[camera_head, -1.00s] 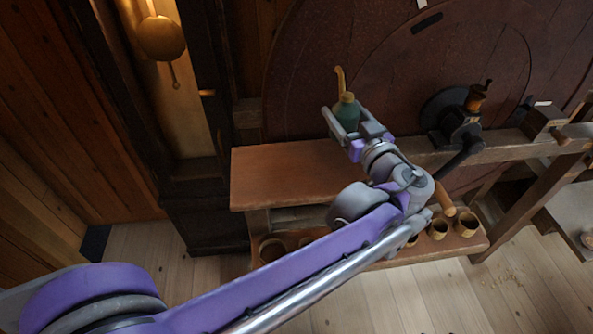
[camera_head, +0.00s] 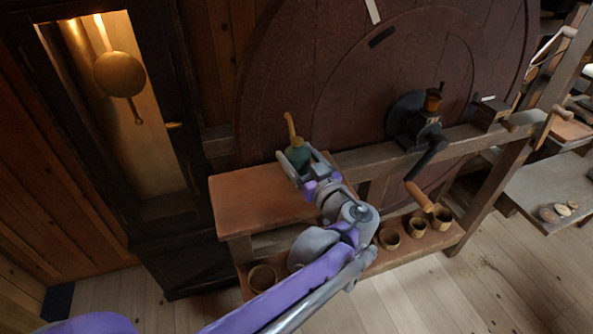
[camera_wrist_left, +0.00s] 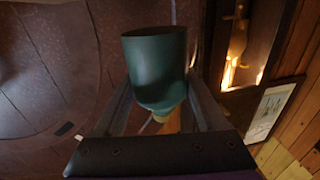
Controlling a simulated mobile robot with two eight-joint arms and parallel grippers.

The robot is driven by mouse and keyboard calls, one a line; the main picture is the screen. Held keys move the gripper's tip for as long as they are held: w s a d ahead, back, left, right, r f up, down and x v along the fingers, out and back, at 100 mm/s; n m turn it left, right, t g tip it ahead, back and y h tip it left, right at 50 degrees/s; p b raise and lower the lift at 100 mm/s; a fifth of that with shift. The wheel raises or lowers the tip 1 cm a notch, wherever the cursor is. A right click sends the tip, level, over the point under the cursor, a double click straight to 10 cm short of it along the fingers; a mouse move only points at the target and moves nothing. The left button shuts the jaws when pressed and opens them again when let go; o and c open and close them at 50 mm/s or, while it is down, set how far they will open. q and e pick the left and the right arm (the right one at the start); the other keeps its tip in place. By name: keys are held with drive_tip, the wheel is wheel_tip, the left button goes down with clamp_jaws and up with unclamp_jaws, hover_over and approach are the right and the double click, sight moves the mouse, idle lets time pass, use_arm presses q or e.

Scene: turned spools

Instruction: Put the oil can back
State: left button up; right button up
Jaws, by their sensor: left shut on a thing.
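The oil can (camera_head: 298,154) has a green body and a tan curved spout that points up in the head view. My left gripper (camera_head: 301,165) is shut on its body. The can is over the back right part of a reddish-brown bench top (camera_head: 240,205); whether it touches the top I cannot tell. In the left wrist view the can's green body (camera_wrist_left: 157,65) sits between the two fingers (camera_wrist_left: 160,108), its yellowish neck toward the palm side. My right gripper is not in view.
A crank with a wooden handle (camera_head: 419,197) sticks out right of my arm. Several small cups, one being this cup (camera_head: 416,227), stand on the lower shelf. A tall clock case (camera_head: 188,240) stands left of the bench. The bench top's left part is clear.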

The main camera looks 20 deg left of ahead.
use_arm(q)
drive_tip(key=shift+f, duration=1.9)
drive_tip(key=shift+f+b, duration=0.15)
drive_tip(key=shift+b, duration=0.15)
drive_tip(key=o, duration=1.5)
drive_tip(key=shift+c, duration=0.2)
drive_tip(key=shift+r, duration=0.25)
drive_tip(key=v, duration=1.2)
drive_tip(key=shift+b, duration=0.3)
drive_tip(key=shift+f, duration=0.1)
